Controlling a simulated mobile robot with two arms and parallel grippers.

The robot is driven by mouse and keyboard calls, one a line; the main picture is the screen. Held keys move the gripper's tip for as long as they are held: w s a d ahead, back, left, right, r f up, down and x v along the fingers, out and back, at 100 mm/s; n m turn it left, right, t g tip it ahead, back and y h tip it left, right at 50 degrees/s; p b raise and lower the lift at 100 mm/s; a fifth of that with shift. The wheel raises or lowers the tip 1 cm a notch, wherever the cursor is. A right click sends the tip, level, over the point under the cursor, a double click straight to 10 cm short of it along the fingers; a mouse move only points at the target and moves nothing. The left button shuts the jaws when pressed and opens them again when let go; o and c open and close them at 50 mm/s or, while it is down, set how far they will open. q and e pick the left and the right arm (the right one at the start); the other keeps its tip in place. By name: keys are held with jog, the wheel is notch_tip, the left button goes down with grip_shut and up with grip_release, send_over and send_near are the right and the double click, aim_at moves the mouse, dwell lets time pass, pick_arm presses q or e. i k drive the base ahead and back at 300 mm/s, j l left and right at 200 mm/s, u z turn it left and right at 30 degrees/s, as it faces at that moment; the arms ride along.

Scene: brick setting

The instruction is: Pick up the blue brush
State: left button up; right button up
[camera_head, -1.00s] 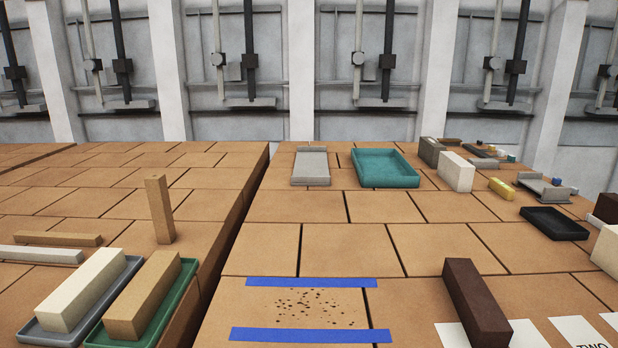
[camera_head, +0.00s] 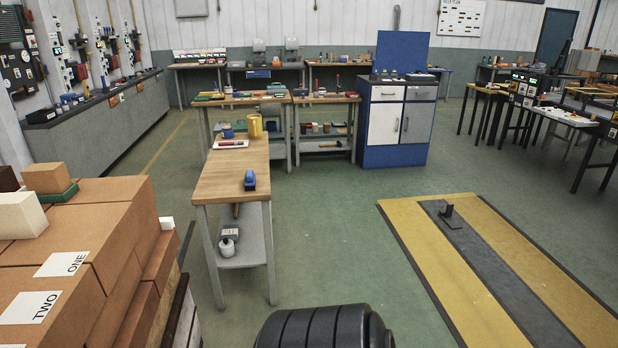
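A small blue object (camera_head: 249,181) stands on the near end of a narrow wooden workbench (camera_head: 222,184), left of the middle of the head view. It looks like the blue brush, but it is too small to be sure of its bristles or handle. Neither of my grippers is in view.
A white tray (camera_head: 231,144) and a yellow container (camera_head: 255,126) are at the bench's far end. A blue cabinet (camera_head: 396,120) stands behind. Green floor is free right of the bench.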

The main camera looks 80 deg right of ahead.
aim_at(250, 179)
jog(key=z, duration=2.25)
jog(key=u, duration=2.35)
jog(key=z, duration=2.35)
jog(key=i+l+u, duration=0.15)
jog(key=i, duration=0.35)
jog(key=i+l+u, duration=0.15)
jog(key=i, duration=0.4)
jog(key=i+l+u, duration=0.15)
jog(key=i+l, duration=0.2)
jog(key=i, duration=0.15)
jog(key=i+l+u, duration=0.15)
jog(key=i+l, duration=0.2)
jog(key=i, duration=0.1)
